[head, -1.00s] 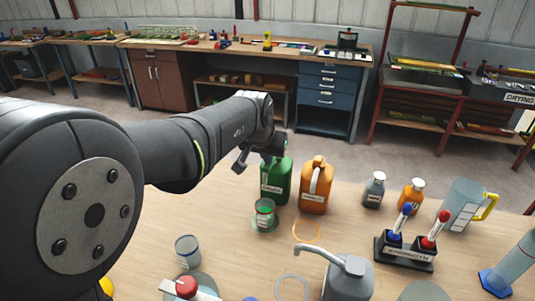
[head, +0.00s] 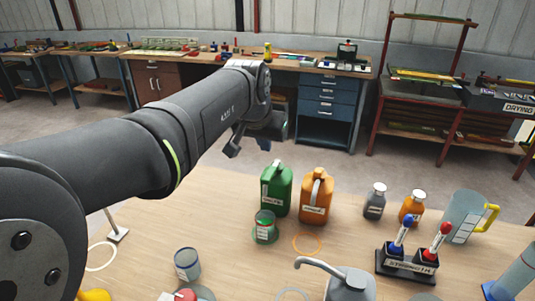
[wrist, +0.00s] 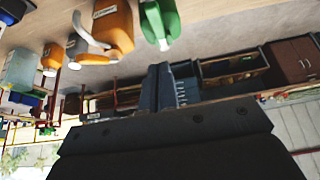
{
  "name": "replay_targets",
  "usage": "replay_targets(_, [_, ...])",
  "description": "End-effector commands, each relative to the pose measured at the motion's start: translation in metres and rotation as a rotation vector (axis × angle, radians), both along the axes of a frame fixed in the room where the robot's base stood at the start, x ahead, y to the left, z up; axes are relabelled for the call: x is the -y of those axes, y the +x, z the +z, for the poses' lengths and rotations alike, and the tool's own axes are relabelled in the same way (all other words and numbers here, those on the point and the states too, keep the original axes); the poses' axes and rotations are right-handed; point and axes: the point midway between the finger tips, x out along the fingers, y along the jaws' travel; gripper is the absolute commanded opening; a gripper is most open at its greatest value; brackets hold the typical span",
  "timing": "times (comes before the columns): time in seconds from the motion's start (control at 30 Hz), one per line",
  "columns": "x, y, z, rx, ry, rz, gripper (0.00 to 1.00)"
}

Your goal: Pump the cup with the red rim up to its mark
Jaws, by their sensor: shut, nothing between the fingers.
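No cup with a plainly red rim shows in these views. A clear cup with a green rim (head: 265,224) stands in front of the green jug (head: 277,188). A second cup (head: 187,263), with a bluish-grey rim, stands nearer at the left. A grey pump bottle (head: 348,285) with a bent spout stands at the front, cut off below. A red-topped object (head: 185,296) is mostly cut off at the bottom edge. My gripper (head: 264,145) is shut and empty, raised beyond the jugs; its fingers (wrist: 160,88) also show together in the wrist view.
An orange jug (head: 317,195) stands beside the green one. Grey (head: 375,201) and orange bottles (head: 413,207), a pitcher (head: 467,218) and a rack with blue and red handles (head: 406,264) stand at the right. An empty orange ring (head: 308,243) lies on the table. The left table is fairly clear.

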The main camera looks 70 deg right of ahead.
Motion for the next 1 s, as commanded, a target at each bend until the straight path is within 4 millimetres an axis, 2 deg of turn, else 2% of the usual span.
replay_targets(0.1, [-0.016,0.000,0.020,0.000,-0.002,0.000,0.00])
replay_targets(0.3, [-0.032,0.000,0.038,0.000,0.000,0.000,0.02])
replay_targets(0.5, [-0.039,0.001,0.049,0.000,0.070,0.000,0.41])
replay_targets(0.6, [-0.042,0.001,0.051,0.000,0.106,0.000,0.42])
replay_targets(0.77, [-0.038,0.001,0.040,0.000,0.114,0.000,0.42])
replay_targets(1.0, [-0.020,0.001,-0.005,0.000,0.116,0.000,0.42])
